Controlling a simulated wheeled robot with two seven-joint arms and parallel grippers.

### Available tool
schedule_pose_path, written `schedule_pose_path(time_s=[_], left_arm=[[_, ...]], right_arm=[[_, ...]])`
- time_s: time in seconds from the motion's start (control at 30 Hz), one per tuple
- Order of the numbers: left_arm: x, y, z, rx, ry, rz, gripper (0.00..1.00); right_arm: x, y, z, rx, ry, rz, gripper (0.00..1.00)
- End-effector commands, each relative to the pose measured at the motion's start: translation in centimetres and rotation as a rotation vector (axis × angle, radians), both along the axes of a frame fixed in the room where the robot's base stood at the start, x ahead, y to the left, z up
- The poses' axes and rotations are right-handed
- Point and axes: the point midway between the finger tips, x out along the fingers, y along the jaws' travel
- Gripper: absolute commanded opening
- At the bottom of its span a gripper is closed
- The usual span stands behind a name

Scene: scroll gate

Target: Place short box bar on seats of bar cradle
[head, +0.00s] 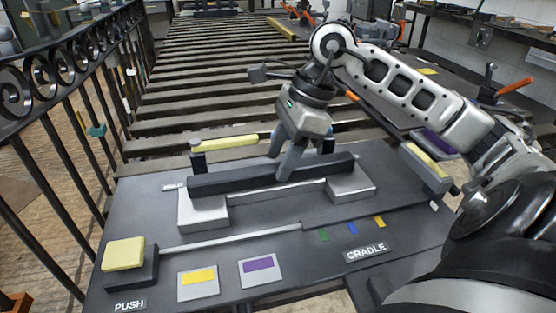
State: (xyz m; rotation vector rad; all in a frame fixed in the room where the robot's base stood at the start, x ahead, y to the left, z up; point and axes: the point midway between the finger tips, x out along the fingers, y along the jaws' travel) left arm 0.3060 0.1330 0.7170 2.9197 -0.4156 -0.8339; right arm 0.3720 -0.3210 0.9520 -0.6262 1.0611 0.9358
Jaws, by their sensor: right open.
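The dark short box bar (232,183) lies level across the two light grey seats of the bar cradle, one at the left (203,213) and one at the right (352,188). Its ends overlap the tops of both seats in the head view; whether it is fully in contact cannot be told. My right gripper (293,160) is open over the middle of the bar, pointing down. One finger shows in front of the bar, and the bar hides part of the space behind it. My left gripper is not in view.
A yellow pad on a dark block (124,254) stands at the front left by the PUSH label. A CRADLE label (366,252) and coloured tiles lie in front. A yellow-topped block (428,168) stands right. Black railing (75,80) runs along the left; slats lie behind.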

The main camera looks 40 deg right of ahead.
Motion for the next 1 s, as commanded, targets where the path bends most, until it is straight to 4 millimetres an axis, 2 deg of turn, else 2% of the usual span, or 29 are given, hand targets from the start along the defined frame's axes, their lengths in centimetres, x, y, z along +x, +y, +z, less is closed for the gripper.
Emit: schedule_pose_path(time_s=[0.2, 0.43, 0.6, 1.0], left_arm=[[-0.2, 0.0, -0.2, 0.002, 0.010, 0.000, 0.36], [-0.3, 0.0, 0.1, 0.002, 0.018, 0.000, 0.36], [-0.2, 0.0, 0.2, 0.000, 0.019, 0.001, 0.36], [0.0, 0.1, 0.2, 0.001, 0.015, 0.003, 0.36]], right_arm=[[-0.8, -1.7, 4.7, -0.003, -0.006, -0.003, 0.49], [-1.6, -3.0, 8.5, -0.002, -0.003, -0.002, 0.49], [-1.9, -3.4, 9.5, 0.000, -0.002, -0.001, 0.49], [-1.9, -3.4, 9.5, 0.000, -0.001, 0.000, 0.49]])
